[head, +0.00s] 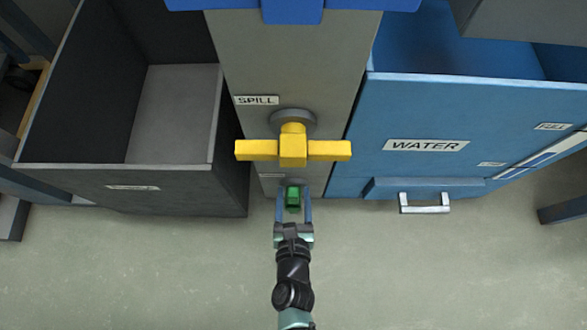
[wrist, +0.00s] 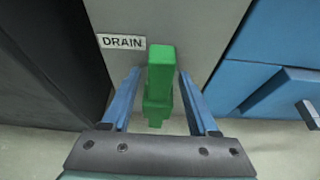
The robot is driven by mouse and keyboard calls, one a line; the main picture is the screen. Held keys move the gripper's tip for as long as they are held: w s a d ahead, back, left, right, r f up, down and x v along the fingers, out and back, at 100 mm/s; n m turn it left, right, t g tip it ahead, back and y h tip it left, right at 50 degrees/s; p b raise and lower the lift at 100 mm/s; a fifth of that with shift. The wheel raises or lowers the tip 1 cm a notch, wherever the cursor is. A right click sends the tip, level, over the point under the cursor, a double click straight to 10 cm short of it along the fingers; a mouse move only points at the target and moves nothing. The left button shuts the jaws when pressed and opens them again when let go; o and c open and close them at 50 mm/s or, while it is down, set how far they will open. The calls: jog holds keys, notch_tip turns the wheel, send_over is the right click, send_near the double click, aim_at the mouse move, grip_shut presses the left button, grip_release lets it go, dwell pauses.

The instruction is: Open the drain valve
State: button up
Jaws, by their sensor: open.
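The green drain valve handle (head: 293,199) sits low on the grey column, below the yellow valve in the head view. In the wrist view the green handle (wrist: 160,80) stands upright beside a label reading DRAIN (wrist: 122,41). My gripper (head: 293,192) is open, with one blue finger on each side of the green handle. In the wrist view the fingers of my gripper (wrist: 158,80) show gaps to the handle on both sides. The handle's mount on the column is hidden behind it.
A yellow valve handle (head: 293,149) juts out above, by a SPILL label (head: 256,100). A dark open bin (head: 130,190) stands left. A blue WATER tank (head: 450,115) with a pale handle (head: 424,203) stands right. The floor in front is clear.

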jog(key=p+v, duration=0.4)
jog(key=v, duration=0.9)
jog(key=shift+p, duration=0.3)
